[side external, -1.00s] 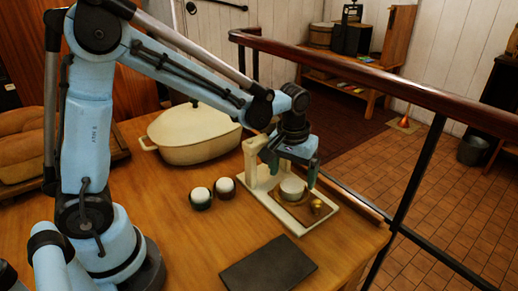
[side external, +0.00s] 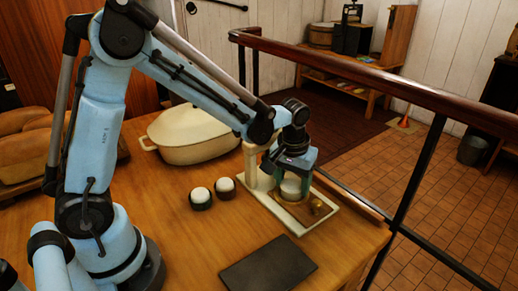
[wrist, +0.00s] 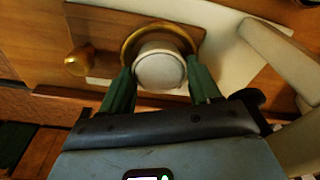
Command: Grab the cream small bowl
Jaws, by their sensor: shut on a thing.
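The cream small bowl (side external: 291,188) sits over the cream tray-like stand (side external: 297,230) near the table's right edge. In the wrist view the bowl (wrist: 160,68) is between the two green fingers of my gripper (wrist: 163,80), over a round brass-coloured ring or dish. My gripper (side external: 290,180) is shut on the bowl from above, one finger on each side. I cannot tell whether the bowl still touches what is under it. The fingers hide part of the bowl's sides.
The stand's upright post (side external: 251,165) rises close to the left of my gripper. A small brass knob (side external: 317,206) is at the right. Two dark cups with white tops (side external: 200,196) and a cream lidded pot (side external: 190,135) stand left. A dark slab (side external: 268,264) lies in front.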

